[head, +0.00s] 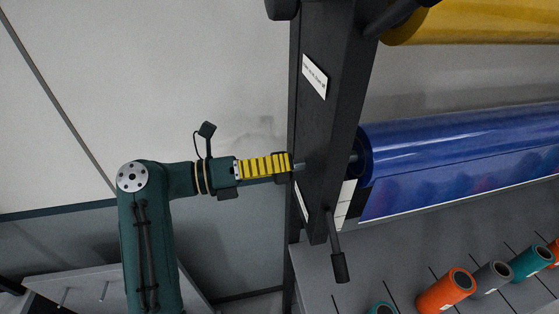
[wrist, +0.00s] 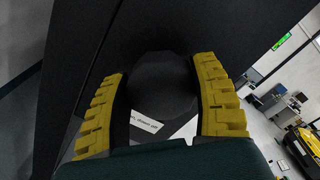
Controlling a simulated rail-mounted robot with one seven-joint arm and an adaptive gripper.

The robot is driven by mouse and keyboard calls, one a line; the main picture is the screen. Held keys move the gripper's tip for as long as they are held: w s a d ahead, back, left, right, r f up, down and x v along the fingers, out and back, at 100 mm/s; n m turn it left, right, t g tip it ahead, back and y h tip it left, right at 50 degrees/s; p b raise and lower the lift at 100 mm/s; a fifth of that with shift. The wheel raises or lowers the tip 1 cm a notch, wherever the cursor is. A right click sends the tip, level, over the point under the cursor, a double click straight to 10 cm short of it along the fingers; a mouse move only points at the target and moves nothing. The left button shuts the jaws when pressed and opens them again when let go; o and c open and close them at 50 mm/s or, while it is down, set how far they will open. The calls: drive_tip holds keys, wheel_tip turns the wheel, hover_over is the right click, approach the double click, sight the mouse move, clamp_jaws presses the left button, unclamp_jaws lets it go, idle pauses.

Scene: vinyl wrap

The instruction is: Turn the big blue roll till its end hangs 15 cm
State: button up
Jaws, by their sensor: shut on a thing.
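The big blue roll (head: 460,140) lies on a shaft in the dark rack, on the right of the head view. Its loose end (head: 450,187) hangs below it as a glossy blue sheet with a pale lower edge. My gripper (head: 287,165) is at the outer left side of the rack post, in line with the roll's shaft. In the wrist view, its yellow fingers stand either side of a dark round knob (wrist: 163,85) and are shut on it. A white and black strip (head: 347,203) stands beside the sheet's left edge; its marks are too small to read.
The dark rack post (head: 329,120) stands between my gripper and the roll, with a dark handle (head: 338,257) jutting below. A yellow roll (head: 470,22) is above. Small rolls, including an orange one (head: 446,291), lie on the grey shelf below. Left of the post is open room.

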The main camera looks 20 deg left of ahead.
idle(0.3)
drive_tip(key=o, duration=1.2)
drive_tip(key=shift+a, duration=0.1)
drive_tip(key=v, duration=1.1)
drive_tip(key=shift+s+a, duration=0.3)
drive_tip(key=shift+s, duration=0.05)
drive_tip(key=shift+a, duration=0.1)
